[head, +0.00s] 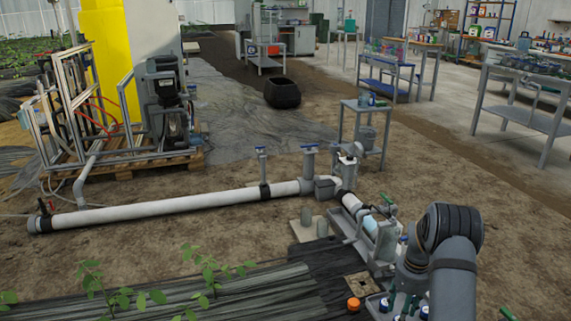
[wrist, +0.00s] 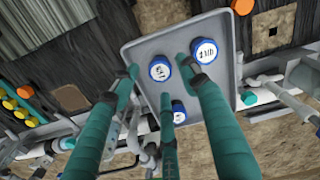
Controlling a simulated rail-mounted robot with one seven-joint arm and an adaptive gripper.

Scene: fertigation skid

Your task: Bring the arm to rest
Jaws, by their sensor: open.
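One container (wrist: 160,68) shows between the fingertips, and another (wrist: 205,51) is beside the right finger. I cannot tell whether any finger touches them. In the head view my arm reaches down at the lower right, and the green fingers (head: 410,303) are partly cut off by the bottom edge.
A long white pipe (head: 150,212) with valves runs along the ground. An orange cap (head: 353,303) sits left of the tray. A small grey table (head: 367,106) stands behind the pipe fittings. Open soil lies right of my arm.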

